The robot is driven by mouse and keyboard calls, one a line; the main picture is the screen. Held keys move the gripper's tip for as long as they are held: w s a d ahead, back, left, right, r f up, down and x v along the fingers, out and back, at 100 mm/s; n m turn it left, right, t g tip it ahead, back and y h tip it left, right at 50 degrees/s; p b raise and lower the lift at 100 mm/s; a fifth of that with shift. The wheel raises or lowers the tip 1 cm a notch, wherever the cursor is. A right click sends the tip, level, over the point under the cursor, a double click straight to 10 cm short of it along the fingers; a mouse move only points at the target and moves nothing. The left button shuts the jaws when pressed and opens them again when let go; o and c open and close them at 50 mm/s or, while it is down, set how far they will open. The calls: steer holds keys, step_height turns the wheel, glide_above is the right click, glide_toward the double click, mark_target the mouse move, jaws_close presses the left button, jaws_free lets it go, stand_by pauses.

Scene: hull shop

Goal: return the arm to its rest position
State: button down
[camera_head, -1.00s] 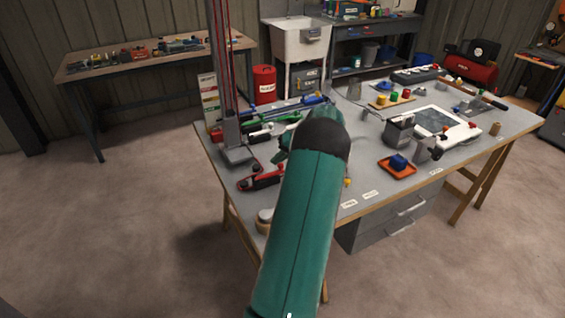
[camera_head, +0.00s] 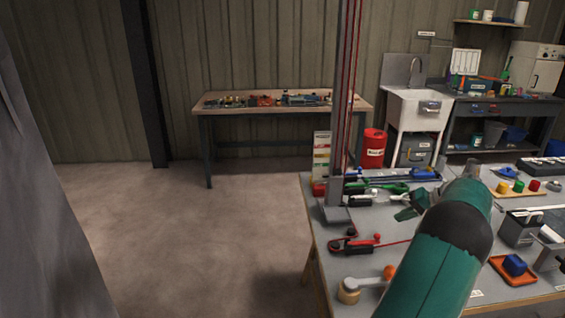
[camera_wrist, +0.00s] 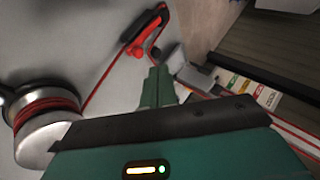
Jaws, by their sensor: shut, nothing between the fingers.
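My green arm rises from the bottom right of the head view, with a black joint cap over the workbench (camera_head: 325,262). My gripper (camera_head: 404,208) shows small beyond the joint, partly hidden by the arm. In the wrist view my gripper (camera_wrist: 157,84) points down over the bench with its green fingers together and nothing between them. A red-and-black tool (camera_wrist: 146,30) lies ahead of the fingertips. It also shows in the head view (camera_head: 355,244), left of my arm.
A grey post (camera_head: 337,195) with red cords stands on the bench's left side. A spool with red cord (camera_wrist: 42,110) is left of my gripper in the wrist view. An orange tray (camera_head: 497,277) with a blue block lies right of my arm. Floor on the left is clear.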

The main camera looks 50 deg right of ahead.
steer(key=w+a+r+n+g, duration=0.2)
steer(key=w+a+r, duration=0.3)
steer(key=w+a, duration=0.5)
steer(key=w+a+r+n+g, duration=0.2)
steer(key=w+a+r, duration=0.3)
steer(key=w+a, duration=0.5)
steer(key=w+a+r+n+g, duration=0.1)
steer(key=w+a+r, duration=0.1)
steer(key=a, duration=0.8)
steer(key=w+a+r+n, duration=0.2)
steer(key=w+a, duration=0.1)
steer(key=a, duration=0.7)
steer(key=s+a+f+n+t, duration=0.1)
steer(key=s+a+n, duration=0.2)
steer(key=a, duration=1)
steer(key=s+a+f+n+h, duration=0.1)
steer(key=s+a+f+n, duration=0.1)
steer(key=s+a, duration=0.7)
steer(key=a, duration=0.4)
steer(key=shift+s+n+t+h, duration=0.15)
steer(key=shift+n+t+h, duration=0.15)
steer(key=shift+n+t, duration=0.1)
steer(key=shift+d, duration=0.15)
